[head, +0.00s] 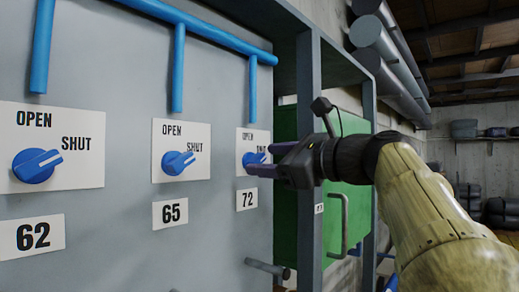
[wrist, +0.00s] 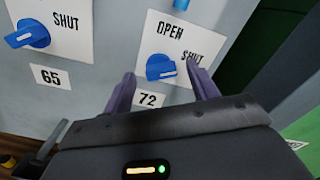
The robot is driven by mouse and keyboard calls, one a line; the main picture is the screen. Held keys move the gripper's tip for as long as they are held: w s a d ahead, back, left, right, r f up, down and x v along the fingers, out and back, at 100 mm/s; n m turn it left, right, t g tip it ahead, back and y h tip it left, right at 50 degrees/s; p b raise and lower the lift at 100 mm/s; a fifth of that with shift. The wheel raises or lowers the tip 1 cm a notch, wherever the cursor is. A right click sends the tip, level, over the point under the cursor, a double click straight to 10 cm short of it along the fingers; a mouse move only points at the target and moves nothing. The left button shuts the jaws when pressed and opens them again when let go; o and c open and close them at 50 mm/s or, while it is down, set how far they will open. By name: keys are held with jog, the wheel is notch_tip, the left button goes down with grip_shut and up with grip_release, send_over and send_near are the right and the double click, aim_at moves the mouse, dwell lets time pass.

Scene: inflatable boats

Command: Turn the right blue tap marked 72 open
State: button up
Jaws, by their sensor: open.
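The blue tap marked 72 (head: 252,160) is on a white plate on the grey panel, the rightmost of three taps in the head view. In the wrist view the tap (wrist: 161,67) has its white pointer line toward SHUT. The label 72 (wrist: 149,98) sits below it. My gripper (head: 262,158) is at the plate's right side in the head view and covers part of the SHUT word. In the wrist view my gripper (wrist: 163,85) is open, with one purple finger on either side of the tap. I cannot tell whether a finger touches it.
Blue tap 65 (head: 178,162) and blue tap 62 (head: 36,165) are to the left, both pointing toward SHUT. A grey metal post (head: 309,100) and a green cabinet (head: 350,125) with a handle stand right of the panel. A grey peg (head: 266,268) sticks out below label 72.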

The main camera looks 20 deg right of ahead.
jog(key=shift+x, duration=1)
jog(key=shift+d, duration=0.1)
jog(key=c, duration=0.9)
jog(key=shift+c, duration=0.2)
